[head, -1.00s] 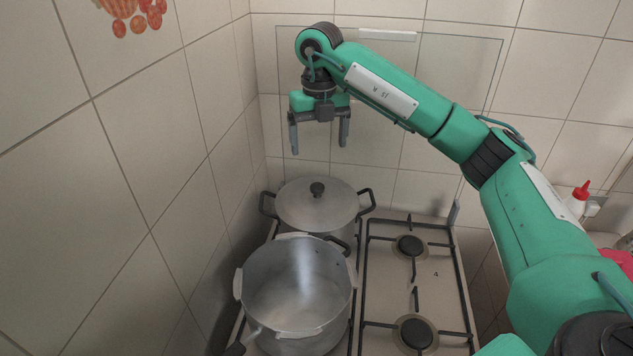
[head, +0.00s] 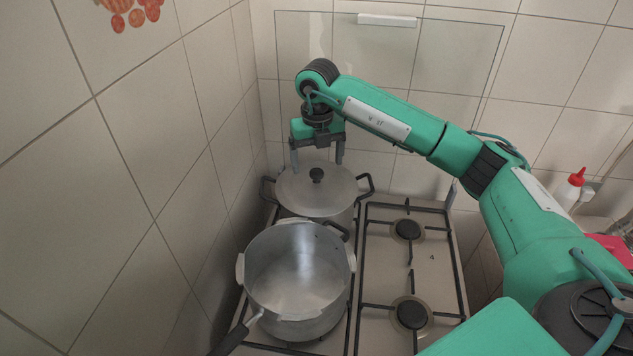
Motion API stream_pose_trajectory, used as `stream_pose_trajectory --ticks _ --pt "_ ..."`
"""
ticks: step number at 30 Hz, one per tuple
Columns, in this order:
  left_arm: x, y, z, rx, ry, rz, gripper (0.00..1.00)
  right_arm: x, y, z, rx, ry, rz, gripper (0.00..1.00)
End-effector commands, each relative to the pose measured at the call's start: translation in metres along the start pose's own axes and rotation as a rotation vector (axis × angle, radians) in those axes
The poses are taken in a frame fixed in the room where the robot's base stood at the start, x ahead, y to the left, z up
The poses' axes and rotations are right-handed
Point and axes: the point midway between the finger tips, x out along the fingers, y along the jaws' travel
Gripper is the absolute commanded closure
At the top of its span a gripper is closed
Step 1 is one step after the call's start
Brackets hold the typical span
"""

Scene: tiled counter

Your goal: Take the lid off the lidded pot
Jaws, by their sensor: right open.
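The lidded pot (head: 331,219) is a grey metal pot with two dark side handles, standing on the back left of the stove. Its lid (head: 293,189) is a flat grey disc seated on the pot, with a black knob (head: 316,175) in the middle. My right gripper (head: 317,164) points down with its fingers apart and empty. In the picture its fingertips are just above and to either side of the knob; the depth between them is hard to tell. My left gripper is not in view.
An open, empty metal pot (head: 262,274) with a long dark handle stands in front of the lidded pot. The right burners (head: 408,229) of the stove are bare. A tiled wall (head: 120,200) rises close on the left. A white bottle with a red cap (head: 567,194) stands far right.

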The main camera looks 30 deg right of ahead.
Motion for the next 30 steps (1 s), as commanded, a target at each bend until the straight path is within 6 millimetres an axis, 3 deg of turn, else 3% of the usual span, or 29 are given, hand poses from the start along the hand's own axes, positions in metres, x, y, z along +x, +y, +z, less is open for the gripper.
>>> stream_pose_trajectory --ticks 3,9,18,30 --pt "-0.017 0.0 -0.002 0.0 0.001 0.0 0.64 0.012 0.002 -0.002 0.0 0.006 -0.002 0.14" --pt "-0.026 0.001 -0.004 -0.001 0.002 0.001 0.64 0.036 0.002 -0.002 0.0 0.003 -0.001 0.14" --pt "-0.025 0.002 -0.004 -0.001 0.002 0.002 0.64 0.042 0.003 -0.002 -0.001 0.001 0.0 0.16" --pt "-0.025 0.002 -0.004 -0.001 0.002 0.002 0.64 0.043 0.002 -0.002 -0.001 0.003 -0.001 0.94"
